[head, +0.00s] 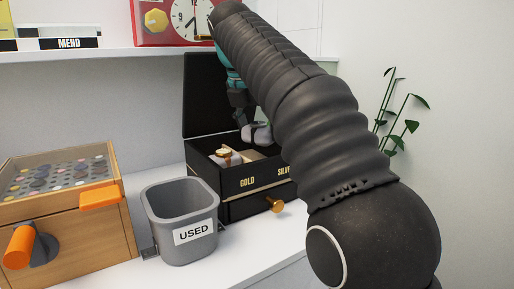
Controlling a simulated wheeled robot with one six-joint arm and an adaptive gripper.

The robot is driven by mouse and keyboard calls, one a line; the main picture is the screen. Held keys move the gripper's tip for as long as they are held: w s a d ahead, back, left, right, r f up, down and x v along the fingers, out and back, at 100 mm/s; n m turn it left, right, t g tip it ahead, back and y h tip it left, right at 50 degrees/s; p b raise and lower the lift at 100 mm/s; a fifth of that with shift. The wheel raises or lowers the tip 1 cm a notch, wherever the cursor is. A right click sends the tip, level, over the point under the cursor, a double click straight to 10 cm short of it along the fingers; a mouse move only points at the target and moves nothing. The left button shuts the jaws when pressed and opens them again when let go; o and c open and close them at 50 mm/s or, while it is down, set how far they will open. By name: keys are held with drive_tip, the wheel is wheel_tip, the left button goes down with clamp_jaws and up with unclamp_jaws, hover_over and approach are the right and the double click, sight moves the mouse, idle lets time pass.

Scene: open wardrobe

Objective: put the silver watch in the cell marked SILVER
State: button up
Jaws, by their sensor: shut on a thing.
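My gripper (243,115), partly hidden by my own arm, is above the open black watch box (205,150) at the back. It is shut on the silver watch (257,134), which shows as a small pale grey rounded shape, partly hidden by my arm. The watch hangs over the box's right part. The box front reads GOLD at left and SILV at right, the rest of that word hidden behind my arm. A gold watch on a pale cushion (227,157) lies in the GOLD cell. The SILVER cell (256,153) shows a pale beige inside, partly hidden.
The box's black lid (207,95) stands open behind it. A drawer with a brass knob (277,205) is below. A grey bin marked USED (178,222) stands in front. A wooden case with orange handles (60,200) is at left. A shelf (110,53) with a red clock runs above.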

sight(252, 128)
wheel_tip(252, 128, down, 4)
drive_tip(key=shift+f+b, duration=0.1)
drive_tip(key=shift+b, duration=0.6)
drive_tip(key=shift+w+a+f, duration=0.15)
drive_tip(key=shift+f, duration=0.1)
drive_tip(key=shift+f, duration=0.15)
drive_tip(key=o, duration=1.2)
drive_tip(key=shift+o, duration=0.2)
drive_tip(key=p+v, duration=0.1)
drive_tip(key=v, duration=0.5)
drive_tip(key=shift+p, duration=0.3)
drive_tip(key=shift+v, duration=0.9)
